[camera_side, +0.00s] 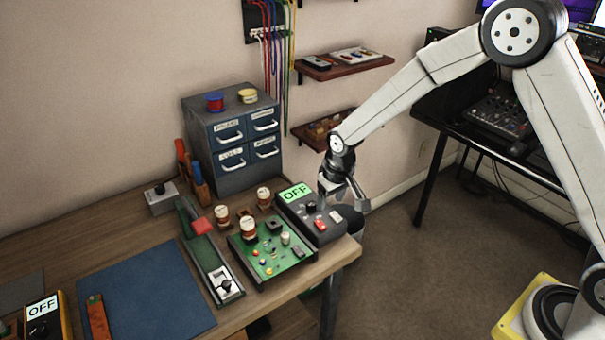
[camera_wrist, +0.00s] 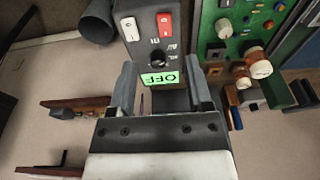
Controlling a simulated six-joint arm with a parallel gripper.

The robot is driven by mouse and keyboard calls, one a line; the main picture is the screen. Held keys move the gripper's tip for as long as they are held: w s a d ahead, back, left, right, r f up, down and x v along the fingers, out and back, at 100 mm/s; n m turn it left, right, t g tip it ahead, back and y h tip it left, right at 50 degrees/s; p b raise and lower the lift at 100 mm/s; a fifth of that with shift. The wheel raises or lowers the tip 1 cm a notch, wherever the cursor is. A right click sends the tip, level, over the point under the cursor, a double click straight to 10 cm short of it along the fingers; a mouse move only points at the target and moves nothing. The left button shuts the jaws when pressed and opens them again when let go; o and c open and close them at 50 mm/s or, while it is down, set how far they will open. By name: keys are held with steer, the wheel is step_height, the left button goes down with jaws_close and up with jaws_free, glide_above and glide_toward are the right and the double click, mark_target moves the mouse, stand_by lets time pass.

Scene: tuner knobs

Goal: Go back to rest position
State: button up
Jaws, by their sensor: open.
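My gripper (camera_side: 342,192) is open and empty at the right end of the wooden workbench. It hangs just over the right side of a dark tuner box (camera_side: 327,232). The box has a green display reading OFF (camera_side: 295,193), a black knob (camera_side: 311,207), a red switch (camera_side: 321,224) and a white switch (camera_side: 335,216). In the wrist view the two fingers (camera_wrist: 160,84) stand apart, with the box's OFF display (camera_wrist: 160,78) and black knob (camera_wrist: 157,58) between or just beyond them. Whether the fingers touch the box cannot be told.
A green circuit board (camera_side: 272,254) with several parts sits left of the box. A slider strip (camera_side: 207,255), blue mat (camera_side: 145,292) and grey drawer cabinet (camera_side: 232,135) stand further left and behind. Wall shelves (camera_side: 345,66) hang behind my arm. Open floor (camera_side: 420,250) lies to the right.

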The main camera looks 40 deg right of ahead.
steer(key=s+d+r, duration=0.3)
steer(key=s, duration=0.7)
steer(key=s+d+r, duration=0.3)
steer(key=s, duration=0.6)
steer(key=shift+s+d+r+t, duration=0.15)
steer(key=shift+s+r+t, duration=0.2)
steer(key=shift+s+t, duration=0.05)
